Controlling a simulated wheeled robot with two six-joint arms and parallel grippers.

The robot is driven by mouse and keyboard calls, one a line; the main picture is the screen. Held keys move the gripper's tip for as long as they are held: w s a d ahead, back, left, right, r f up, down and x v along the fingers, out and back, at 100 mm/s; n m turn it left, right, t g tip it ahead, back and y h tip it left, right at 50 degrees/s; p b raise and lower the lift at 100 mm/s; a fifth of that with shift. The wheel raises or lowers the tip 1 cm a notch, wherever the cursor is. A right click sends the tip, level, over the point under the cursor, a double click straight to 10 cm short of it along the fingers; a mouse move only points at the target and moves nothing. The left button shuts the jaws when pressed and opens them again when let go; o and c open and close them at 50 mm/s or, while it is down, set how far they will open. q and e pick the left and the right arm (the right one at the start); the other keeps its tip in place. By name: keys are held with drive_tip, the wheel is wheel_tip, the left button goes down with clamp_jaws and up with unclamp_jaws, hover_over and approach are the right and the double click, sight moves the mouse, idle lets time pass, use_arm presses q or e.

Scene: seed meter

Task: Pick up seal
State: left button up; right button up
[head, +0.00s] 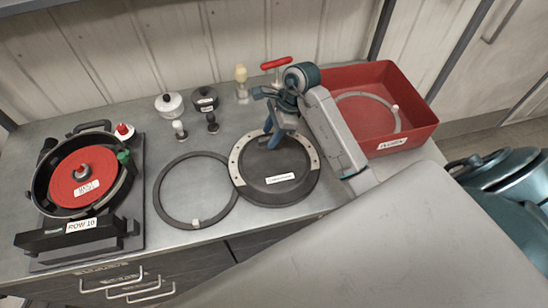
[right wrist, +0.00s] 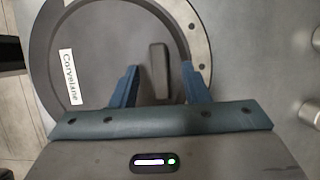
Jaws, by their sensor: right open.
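A dark thin ring, which looks like a seal (head: 160,195), lies flat on the bench with a small pale tab at its front edge. A similar grey ring (head: 366,96) lies inside the red bin. My right gripper (head: 285,138) is open over a dark round plate (head: 262,190) with a pale holed rim segment and a white label. In the right wrist view, the plate (right wrist: 95,90) has an upright grey bar (right wrist: 159,62) between my open fingers, with gaps on both sides. No left gripper shows.
The red bin (head: 415,135) stands at the back right. A seed meter (head: 48,190) with a red disc stands at the left. Knobs and small parts, including a white-topped one (head: 170,104), a dark one (head: 205,99) and a red-handled one (head: 276,63), stand at the back.

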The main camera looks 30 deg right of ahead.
drive_tip(key=shift+a+f, duration=0.15)
drive_tip(key=shift+f, duration=0.2)
drive_tip(key=c, duration=0.9)
clamp_jaws()
drive_tip(key=shift+r, duration=0.15)
